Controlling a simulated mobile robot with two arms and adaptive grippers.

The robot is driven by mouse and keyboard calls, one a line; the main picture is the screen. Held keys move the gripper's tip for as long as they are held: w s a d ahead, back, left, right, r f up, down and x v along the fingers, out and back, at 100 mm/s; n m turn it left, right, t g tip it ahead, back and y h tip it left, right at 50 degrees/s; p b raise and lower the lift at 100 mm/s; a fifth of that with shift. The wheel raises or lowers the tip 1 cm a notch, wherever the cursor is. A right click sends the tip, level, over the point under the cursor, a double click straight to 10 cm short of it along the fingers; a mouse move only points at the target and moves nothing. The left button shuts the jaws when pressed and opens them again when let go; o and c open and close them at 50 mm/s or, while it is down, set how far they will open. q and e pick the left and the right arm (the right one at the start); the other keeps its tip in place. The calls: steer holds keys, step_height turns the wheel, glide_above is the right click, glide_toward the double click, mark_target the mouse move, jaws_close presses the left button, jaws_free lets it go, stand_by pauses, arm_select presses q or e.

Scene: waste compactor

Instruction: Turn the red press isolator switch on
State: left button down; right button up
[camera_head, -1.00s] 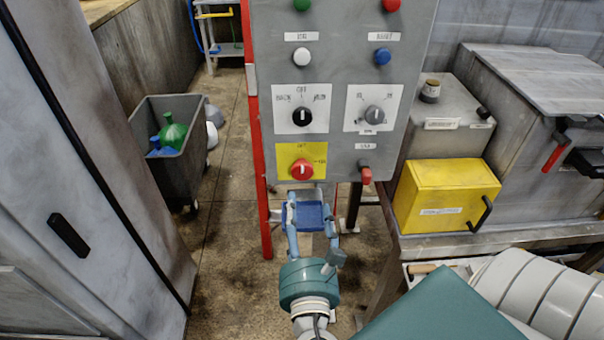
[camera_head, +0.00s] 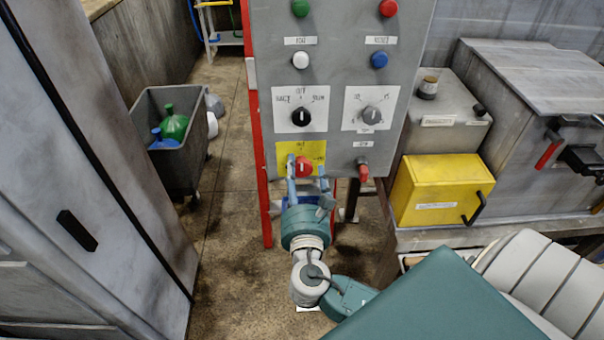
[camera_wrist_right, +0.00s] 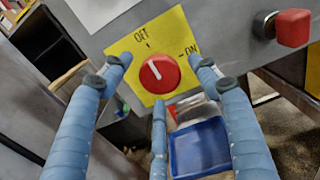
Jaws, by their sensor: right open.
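The red isolator switch (camera_head: 303,167) is a round knob on a yellow plate (camera_head: 284,152) at the lower left of the grey control panel. In the right wrist view the knob (camera_wrist_right: 160,73) has a white line pointing at OFF; ON is marked to the right. My right gripper (camera_head: 307,170) is open, below and in front of the knob. In the right wrist view two blue fingers of the gripper (camera_wrist_right: 160,66) stand left and right of the knob, and a third is below it. No finger clearly touches it. My left gripper is not in view.
A yellow box (camera_head: 440,190) stands further right. A grey bin (camera_head: 168,130) and a metal cabinet (camera_head: 85,200) are on the left.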

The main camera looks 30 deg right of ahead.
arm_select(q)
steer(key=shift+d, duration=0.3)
arm_select(e)
steer(key=c, duration=1.2)
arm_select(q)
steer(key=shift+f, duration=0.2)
arm_select(e)
steer(key=shift+m, duration=0.4)
steer(key=m+b, duration=0.2)
steer(key=m, duration=0.1)
steer(key=shift+f+m, duration=0.15)
steer(key=shift+m, duration=0.25)
steer(key=m+b, duration=0.2)
steer(key=m, duration=0.2)
steer(key=shift+m+b, duration=0.3)
steer(key=m+b, duration=0.2)
steer(key=m, duration=0.2)
steer(key=shift+b, duration=0.3)
arm_select(q)
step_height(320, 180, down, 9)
steer(key=b, duration=0.2)
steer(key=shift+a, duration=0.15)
arm_select(e)
steer(key=shift+m, duration=2.4)
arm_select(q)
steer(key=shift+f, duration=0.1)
arm_select(e)
steer(key=o, duration=1.2)
